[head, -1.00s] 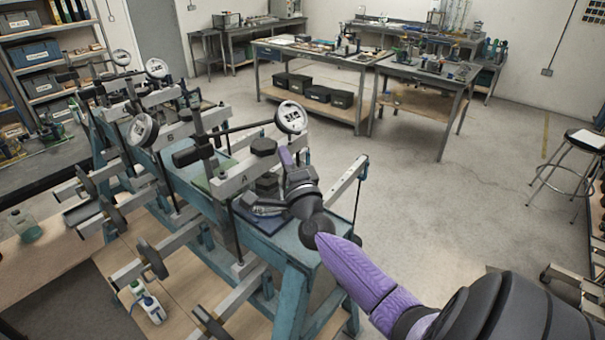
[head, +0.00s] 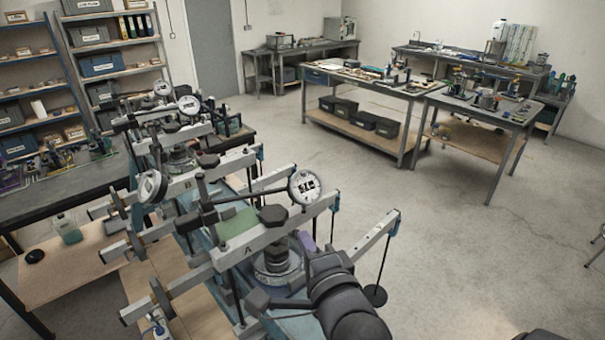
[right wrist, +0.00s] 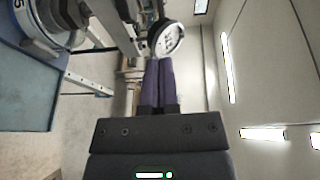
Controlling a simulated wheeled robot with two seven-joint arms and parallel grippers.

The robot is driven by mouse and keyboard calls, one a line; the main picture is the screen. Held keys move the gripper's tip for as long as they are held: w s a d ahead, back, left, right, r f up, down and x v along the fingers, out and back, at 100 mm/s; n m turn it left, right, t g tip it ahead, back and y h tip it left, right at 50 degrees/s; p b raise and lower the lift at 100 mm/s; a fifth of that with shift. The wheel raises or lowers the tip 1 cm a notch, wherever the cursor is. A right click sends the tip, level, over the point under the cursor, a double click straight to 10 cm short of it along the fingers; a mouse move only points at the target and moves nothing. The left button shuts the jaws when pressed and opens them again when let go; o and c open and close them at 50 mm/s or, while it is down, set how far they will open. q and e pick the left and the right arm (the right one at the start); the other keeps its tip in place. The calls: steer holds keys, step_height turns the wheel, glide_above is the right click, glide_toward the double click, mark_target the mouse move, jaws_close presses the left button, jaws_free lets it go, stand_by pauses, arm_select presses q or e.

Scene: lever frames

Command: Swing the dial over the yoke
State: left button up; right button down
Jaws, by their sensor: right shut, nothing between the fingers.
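The round white dial (head: 306,187) of frame A sits at the end of a dark arm, beyond and right of the beam's black hex knob (head: 273,215). The pale beam lettered A, which I take as the yoke (head: 247,245), crosses above a round metal cell (head: 277,268). My right gripper (head: 305,240) is beside the beam's right part, below the dial, its purple fingers mostly hidden by my wrist. In the right wrist view the fingers (right wrist: 158,66) are shut and empty, with the dial (right wrist: 168,40) just past their tips; contact is unclear. My left gripper is out of view.
More lever frames with dials, such as the dial at left (head: 151,186), stand close behind frame A. A lever arm (head: 350,255) with a hanging rod is just right of my gripper.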

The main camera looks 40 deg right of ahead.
steer(key=p, duration=0.3)
glide_toward(278, 191)
steer(key=x, duration=0.6)
steer(key=shift+w, duration=0.2)
steer(key=shift+w+d+f, duration=0.1)
steer(key=shift+w+d, duration=0.1)
steer(key=shift+w, duration=0.25)
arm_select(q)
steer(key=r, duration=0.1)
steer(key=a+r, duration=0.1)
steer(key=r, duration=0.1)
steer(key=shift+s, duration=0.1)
